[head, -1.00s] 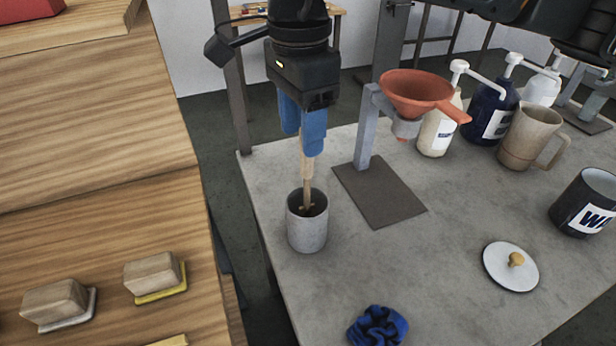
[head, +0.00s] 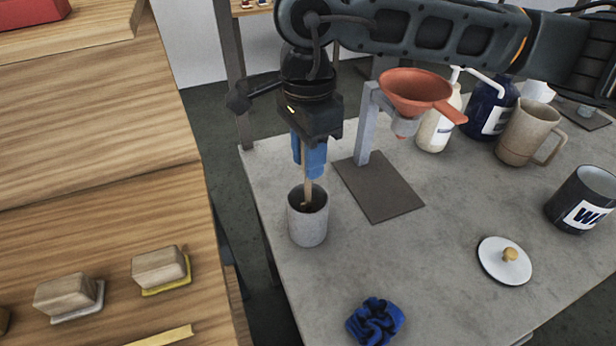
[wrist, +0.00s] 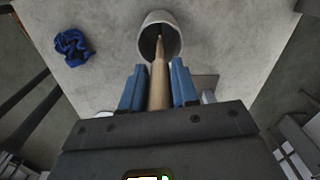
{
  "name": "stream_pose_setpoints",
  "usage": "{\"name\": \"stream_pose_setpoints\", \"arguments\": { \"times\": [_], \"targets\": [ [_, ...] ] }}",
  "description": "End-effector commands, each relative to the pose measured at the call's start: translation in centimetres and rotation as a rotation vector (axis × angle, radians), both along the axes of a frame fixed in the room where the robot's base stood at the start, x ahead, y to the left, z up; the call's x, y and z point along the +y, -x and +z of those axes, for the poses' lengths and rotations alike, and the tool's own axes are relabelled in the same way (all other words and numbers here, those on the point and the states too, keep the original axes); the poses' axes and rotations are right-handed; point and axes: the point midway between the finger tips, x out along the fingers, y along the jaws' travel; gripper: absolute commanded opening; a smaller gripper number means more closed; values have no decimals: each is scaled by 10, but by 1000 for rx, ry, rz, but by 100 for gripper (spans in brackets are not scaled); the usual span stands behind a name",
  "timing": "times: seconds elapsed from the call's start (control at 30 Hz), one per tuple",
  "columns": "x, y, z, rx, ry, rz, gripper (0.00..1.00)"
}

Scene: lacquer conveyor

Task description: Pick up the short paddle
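A short wooden paddle (head: 307,182) stands in a small grey cup (head: 307,227) near the left edge of the grey table. Its lower end is inside the cup and partly hidden by the rim. My gripper (head: 310,168) points down just above the cup, with its blue fingers on either side of the paddle's handle. In the wrist view, the handle (wrist: 159,82) runs between the two blue fingers (wrist: 158,78) and nearly fills the narrow gap, so the fingers look closed on it. The paddle's end reaches into the cup (wrist: 170,30).
A red funnel (head: 418,90) on a stand (head: 378,190) is close right of my gripper. A wooden counter (head: 90,220) is left.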

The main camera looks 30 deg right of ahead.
Motion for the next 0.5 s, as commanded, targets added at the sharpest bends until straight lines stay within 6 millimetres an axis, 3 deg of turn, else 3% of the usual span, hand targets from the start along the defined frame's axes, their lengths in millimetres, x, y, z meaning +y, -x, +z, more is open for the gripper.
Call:
{"name": "stream_pose_setpoints", "arguments": {
  "times": [0.3,0.5],
  "targets": [
    [0,0,0,0,0,0,0],
    [0,0,0,0,0,0,0]
  ]
}}
